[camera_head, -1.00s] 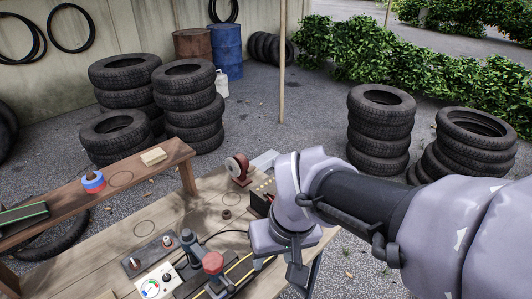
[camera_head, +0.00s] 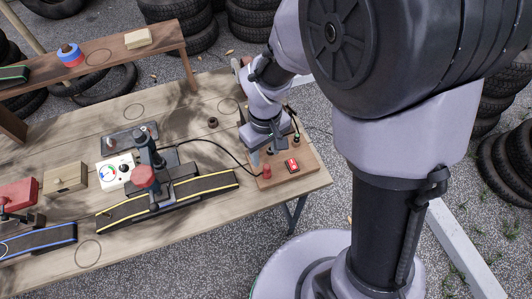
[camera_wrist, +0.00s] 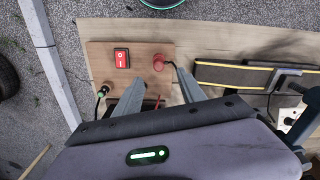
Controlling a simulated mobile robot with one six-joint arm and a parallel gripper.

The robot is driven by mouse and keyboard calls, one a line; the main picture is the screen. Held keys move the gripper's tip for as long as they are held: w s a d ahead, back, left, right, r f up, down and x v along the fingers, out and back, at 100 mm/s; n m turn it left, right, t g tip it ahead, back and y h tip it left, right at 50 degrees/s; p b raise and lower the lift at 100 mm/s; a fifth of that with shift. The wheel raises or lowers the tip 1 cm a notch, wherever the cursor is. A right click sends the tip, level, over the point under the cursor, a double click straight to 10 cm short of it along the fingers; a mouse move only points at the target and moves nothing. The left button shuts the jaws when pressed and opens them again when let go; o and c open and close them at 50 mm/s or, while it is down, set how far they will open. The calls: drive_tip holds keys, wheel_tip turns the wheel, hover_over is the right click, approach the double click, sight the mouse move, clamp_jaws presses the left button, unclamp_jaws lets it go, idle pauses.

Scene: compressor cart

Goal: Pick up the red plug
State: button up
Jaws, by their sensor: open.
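The red plug (camera_head: 267,171) is at the front left corner of a small wooden board (camera_head: 312,172) on the workbench, with a black cable running from it to the left. It also shows in the wrist view (camera_wrist: 158,63), just beyond the fingertips and between their lines. My gripper (camera_head: 263,150) is over the board, just behind the plug, pointing down. In the wrist view my gripper (camera_wrist: 160,86) has its two fingers apart with nothing held between them. Part of the board is hidden behind the gripper.
A red rocker switch (camera_head: 292,165) and a green-tipped black plug (camera_head: 296,136) are on the same board. A belt track (camera_head: 205,184) with a red-topped black fixture lies to the left. A raised shelf (camera_head: 110,54) spans the back left. The bench edge is near the board.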

sight(267, 166)
drive_tip(key=f+b, duration=0.2)
drive_tip(key=f, duration=0.1)
drive_tip(key=f+b, duration=0.1)
drive_tip(key=f, duration=0.3)
drive_tip(key=shift+s+d+f+b, duration=0.2)
drive_tip(key=shift+f+b, duration=0.05)
drive_tip(key=shift+b, duration=0.15)
drive_tip(key=shift+r, duration=0.15)
clamp_jaws()
